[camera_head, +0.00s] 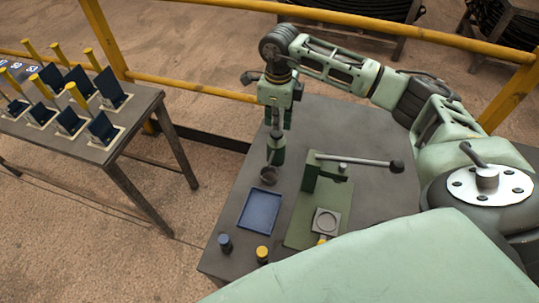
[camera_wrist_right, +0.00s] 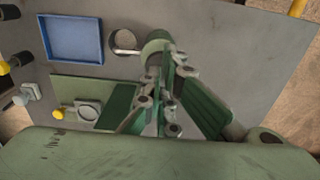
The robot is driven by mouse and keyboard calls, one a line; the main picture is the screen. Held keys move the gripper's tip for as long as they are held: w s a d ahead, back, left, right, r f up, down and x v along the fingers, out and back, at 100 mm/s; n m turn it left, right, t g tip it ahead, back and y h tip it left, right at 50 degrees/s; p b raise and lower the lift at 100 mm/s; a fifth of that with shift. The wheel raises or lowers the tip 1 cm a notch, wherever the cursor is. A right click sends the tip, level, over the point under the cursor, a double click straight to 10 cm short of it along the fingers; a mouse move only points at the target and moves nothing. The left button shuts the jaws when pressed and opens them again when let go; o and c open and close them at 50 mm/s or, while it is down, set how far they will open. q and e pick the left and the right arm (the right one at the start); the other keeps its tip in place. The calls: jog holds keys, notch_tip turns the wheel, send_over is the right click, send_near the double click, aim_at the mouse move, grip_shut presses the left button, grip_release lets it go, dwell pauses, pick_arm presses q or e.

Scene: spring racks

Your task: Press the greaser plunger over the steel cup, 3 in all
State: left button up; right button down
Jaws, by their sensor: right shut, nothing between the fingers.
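The greaser (camera_head: 276,156) is a small green upright body on the grey table; it also shows in the right wrist view (camera_wrist_right: 156,43). The steel cup (camera_head: 268,176) stands beside it, and a thin grey spout crosses its mouth in the right wrist view (camera_wrist_right: 125,40). My right gripper (camera_head: 276,134) points down, shut and empty, with its fingertips at the top of the greaser. It also shows in the right wrist view (camera_wrist_right: 171,52). The fingers hide the plunger, and I cannot tell whether they touch it. My left gripper is out of view.
A blue tray (camera_head: 262,208) lies in front of the cup. A green lever press (camera_head: 312,175) with a long ball-ended handle stands to the right. Dark (camera_head: 225,243) and yellow-topped (camera_head: 262,254) pegs stand at the front edge. A second table (camera_head: 122,150) holds yellow-handled racks.

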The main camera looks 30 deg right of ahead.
aim_at(277, 133)
jog(key=shift+f, duration=0.15)
jog(key=shift+s+f+b, duration=0.1)
jog(key=shift+f+b, duration=1.35)
jog(key=shift+f, duration=0.15)
jog(key=shift+r, duration=0.2)
jog(key=shift+r+p, duration=0.95)
jog(key=shift+r, duration=0.6)
